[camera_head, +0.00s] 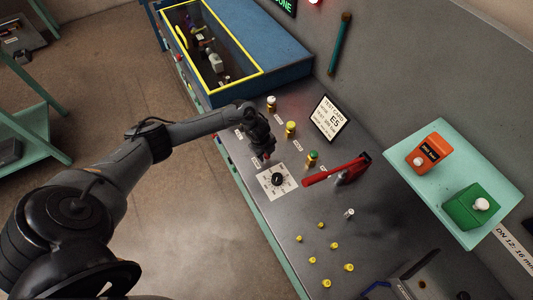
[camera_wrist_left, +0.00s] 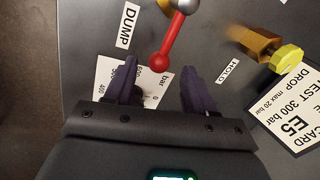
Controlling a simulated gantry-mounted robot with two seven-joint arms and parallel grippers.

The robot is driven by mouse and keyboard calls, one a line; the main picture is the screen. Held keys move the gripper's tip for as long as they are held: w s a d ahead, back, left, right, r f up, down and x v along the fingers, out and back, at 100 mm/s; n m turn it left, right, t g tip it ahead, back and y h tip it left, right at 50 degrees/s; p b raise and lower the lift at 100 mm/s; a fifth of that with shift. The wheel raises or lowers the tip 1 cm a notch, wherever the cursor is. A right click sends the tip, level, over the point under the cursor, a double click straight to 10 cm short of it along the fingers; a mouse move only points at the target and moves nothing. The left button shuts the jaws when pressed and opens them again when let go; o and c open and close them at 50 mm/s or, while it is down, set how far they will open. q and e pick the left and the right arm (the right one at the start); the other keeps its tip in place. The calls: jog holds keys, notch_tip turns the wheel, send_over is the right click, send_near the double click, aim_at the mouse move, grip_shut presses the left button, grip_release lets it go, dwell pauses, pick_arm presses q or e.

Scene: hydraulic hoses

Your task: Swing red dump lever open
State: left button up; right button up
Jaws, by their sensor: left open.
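The red dump lever (camera_wrist_left: 164,48) shows in the wrist view as a short red rod with a ball end, running down from a silver pivot beside the DUMP label (camera_wrist_left: 127,26). Its ball end lies between the two dark fingertips of my left gripper (camera_wrist_left: 162,78), with visible gaps on both sides. The fingers are apart and hold nothing. In the head view my left gripper (camera_head: 263,150) points down over the bench, and a small red bit of the lever (camera_head: 267,156) shows at its tip. The gripper hides most of the lever there. My right gripper is not in view.
A dial plate (camera_head: 268,188) lies just in front of the gripper. Brass valves (camera_head: 290,130) and a test card (camera_head: 329,118) stand behind it. A larger red handle (camera_head: 335,172) is to the right. A blue, yellow-rimmed trough (camera_head: 284,66) is at the back.

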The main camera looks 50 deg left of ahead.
pick_arm(q)
notch_tip(320, 180, up, 8)
jog(key=s, duration=0.1)
jog(key=shift+s+r+p, duration=0.15)
jog(key=shift+s+p, duration=0.15)
dwell(0.3)
